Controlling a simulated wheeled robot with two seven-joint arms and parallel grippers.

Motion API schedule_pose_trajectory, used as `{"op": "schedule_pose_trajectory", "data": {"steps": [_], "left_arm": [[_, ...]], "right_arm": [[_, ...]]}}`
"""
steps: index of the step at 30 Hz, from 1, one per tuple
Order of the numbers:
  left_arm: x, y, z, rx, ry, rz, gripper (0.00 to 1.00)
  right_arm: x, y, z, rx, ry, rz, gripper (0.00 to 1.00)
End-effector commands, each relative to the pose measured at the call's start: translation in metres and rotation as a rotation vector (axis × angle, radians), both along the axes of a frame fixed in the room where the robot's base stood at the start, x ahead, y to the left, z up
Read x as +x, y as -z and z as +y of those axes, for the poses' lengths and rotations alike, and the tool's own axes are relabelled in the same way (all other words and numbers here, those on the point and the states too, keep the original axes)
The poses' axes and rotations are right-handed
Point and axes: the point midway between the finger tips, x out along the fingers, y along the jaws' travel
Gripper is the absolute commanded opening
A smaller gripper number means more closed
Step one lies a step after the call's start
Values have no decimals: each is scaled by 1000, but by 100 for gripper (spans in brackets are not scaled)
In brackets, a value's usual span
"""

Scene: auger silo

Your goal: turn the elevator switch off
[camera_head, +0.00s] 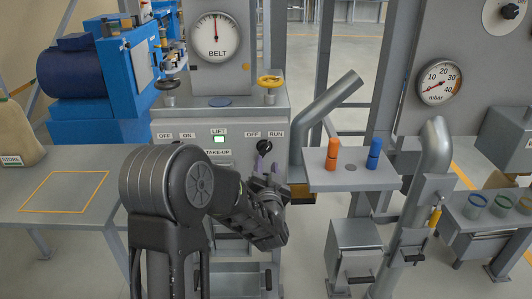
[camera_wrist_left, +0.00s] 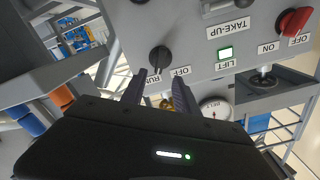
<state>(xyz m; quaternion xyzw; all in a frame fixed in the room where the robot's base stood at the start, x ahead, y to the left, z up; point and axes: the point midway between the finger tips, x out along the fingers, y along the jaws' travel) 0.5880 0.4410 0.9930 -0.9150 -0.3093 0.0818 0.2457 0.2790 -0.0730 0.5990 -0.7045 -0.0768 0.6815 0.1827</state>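A black rotary switch (camera_wrist_left: 160,58) labelled OFF and RUN sits on the grey control panel (camera_head: 225,113); its top edge also shows in the head view (camera_head: 264,147). Its exact pointing direction is hard to read. My left gripper (camera_head: 265,168) is just in front of and below this switch. In the wrist view, the left gripper's (camera_wrist_left: 160,82) two dark fingers are apart with nothing between them, tips close to the switch. A green lamp (camera_head: 219,139) labelled LIFT is lit between the switches. My right gripper is not in view.
A red OFF/ON switch (camera_wrist_left: 293,21) is on the same panel, hidden behind my arm in the head view. Right of the panel, a grey shelf (camera_head: 350,180) holds orange and blue cylinders beside a slanted pipe (camera_head: 325,115).

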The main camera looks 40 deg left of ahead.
Motion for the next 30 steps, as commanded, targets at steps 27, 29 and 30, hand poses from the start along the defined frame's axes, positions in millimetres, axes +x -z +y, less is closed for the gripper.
{"op": "schedule_pose_trajectory", "data": {"steps": [27,29,30], "left_arm": [[60,1,45,-2,1,1,35],[60,1,45,-2,1,1,30],[60,1,45,-2,1,1,27]], "right_arm": [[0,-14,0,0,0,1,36],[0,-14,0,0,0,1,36],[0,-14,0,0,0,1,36]]}}
